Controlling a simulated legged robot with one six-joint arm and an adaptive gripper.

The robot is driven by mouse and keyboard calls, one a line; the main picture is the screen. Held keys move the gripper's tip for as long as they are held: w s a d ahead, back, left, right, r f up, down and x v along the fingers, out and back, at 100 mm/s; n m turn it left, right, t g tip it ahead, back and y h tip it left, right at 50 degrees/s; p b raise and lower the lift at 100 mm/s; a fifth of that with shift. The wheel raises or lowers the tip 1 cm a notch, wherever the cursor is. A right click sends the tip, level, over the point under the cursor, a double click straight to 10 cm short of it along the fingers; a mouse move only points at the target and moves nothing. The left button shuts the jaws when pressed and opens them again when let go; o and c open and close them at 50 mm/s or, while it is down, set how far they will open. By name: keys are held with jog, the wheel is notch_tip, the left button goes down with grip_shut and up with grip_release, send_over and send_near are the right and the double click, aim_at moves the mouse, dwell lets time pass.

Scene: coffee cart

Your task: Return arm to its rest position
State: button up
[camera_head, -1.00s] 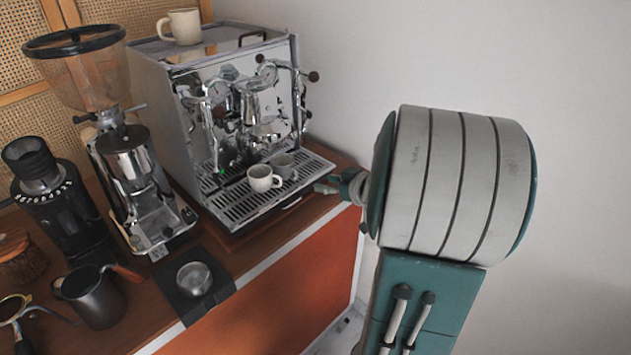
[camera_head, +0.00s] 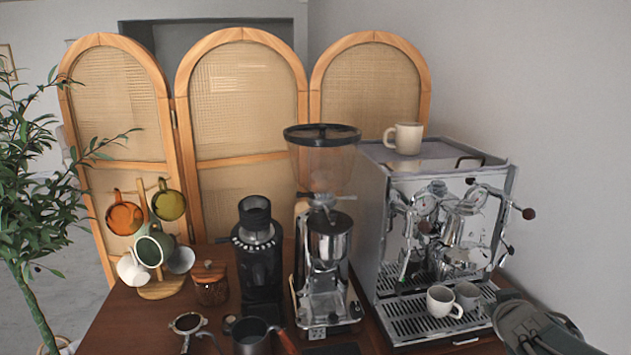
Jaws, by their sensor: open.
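Part of my arm shows at the lower right corner, beside the right end of the espresso machine (camera_head: 440,240). My gripper cannot be made out in the current view. A white cup (camera_head: 443,302) stands upright on the machine's drip tray (camera_head: 405,323), apart from any part of my arm that shows.
A grinder (camera_head: 326,250) with a clear hopper stands left of the machine, then a black grinder (camera_head: 258,262). A dark pitcher (camera_head: 251,338) is at the front. A mug tree (camera_head: 160,290) and a plant (camera_head: 40,215) are at left. A grey wall (camera_head: 570,150) bounds the right.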

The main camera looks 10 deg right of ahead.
jog(key=s+a+f+g+y, duration=0.1)
jog(key=s+a+g+y, duration=0.1)
jog(key=s+a, duration=0.6)
jog(key=s+a+f+n+g+y, duration=0.1)
jog(key=s+a+g+y, duration=0.2)
jog(key=s+a, duration=0.5)
jog(key=a+g, duration=0.1)
jog(key=a, duration=0.5)
jog(key=shift+s+a+f+g, duration=0.15)
jog(key=shift+a+f+g, duration=0.1)
jog(key=shift+a+g, duration=0.05)
